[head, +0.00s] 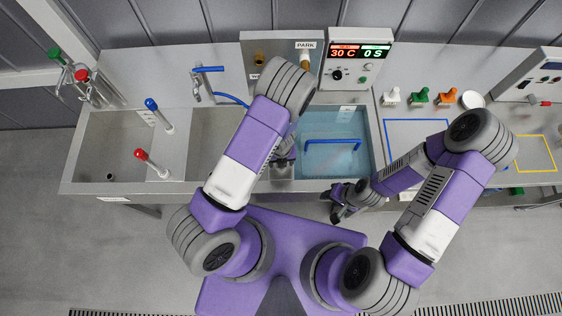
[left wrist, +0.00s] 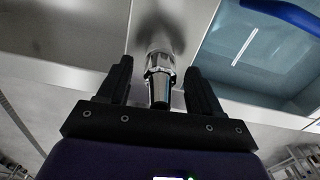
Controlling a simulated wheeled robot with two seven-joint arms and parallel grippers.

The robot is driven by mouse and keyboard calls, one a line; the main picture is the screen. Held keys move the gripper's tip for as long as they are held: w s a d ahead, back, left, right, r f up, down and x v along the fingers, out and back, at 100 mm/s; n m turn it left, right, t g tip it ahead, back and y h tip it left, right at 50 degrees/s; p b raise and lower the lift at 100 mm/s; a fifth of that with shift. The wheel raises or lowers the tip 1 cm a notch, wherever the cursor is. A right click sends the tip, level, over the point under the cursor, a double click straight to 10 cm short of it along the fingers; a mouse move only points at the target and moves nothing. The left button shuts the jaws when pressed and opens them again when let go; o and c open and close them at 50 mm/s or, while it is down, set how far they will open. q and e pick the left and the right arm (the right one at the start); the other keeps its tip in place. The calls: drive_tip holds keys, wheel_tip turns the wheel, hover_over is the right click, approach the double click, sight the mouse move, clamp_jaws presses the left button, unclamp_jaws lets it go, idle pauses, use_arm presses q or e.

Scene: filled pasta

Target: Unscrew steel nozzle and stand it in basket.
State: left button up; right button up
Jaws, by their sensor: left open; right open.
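A shiny steel nozzle (left wrist: 158,75) stands between the fingers of my left gripper (left wrist: 158,72) in the left wrist view. The jaws are open, with a visible gap on the left side of the nozzle and a smaller one on the right. In the head view my left gripper (head: 285,155) is mostly hidden under its own arm, and I cannot make out the nozzle there. A blue handle (head: 332,142) spans the water bath; the basket itself is hard to see. My right gripper (head: 340,204) is open and empty in front of the counter.
The water bath (head: 372,150) lies right of the left gripper. Steel sinks with blue-topped (head: 152,104) and red-topped (head: 140,154) tools are at left. A PARK panel (head: 285,48) and a display box (head: 357,58) reading 30 C stand behind. Blue and yellow outlined areas are at right.

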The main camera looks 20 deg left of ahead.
use_arm(q)
drive_tip(key=m, duration=0.6)
drive_tip(key=shift+m, duration=0.3)
drive_tip(key=m, duration=0.5)
drive_tip(key=shift+b, duration=0.3)
drive_tip(key=m, duration=0.5)
drive_tip(key=m+b, duration=0.1)
drive_tip(key=m, duration=0.5)
drive_tip(key=m+b, duration=0.1)
drive_tip(key=m, duration=0.6)
drive_tip(key=shift+f, duration=0.1)
drive_tip(key=m+b, duration=0.1)
drive_tip(key=m, duration=0.3)
drive_tip(key=shift+m, duration=0.3)
drive_tip(key=m+b, duration=0.1)
drive_tip(key=m, duration=0.5)
drive_tip(key=shift+m+b, duration=0.45)
drive_tip(key=shift+m, duration=0.75)
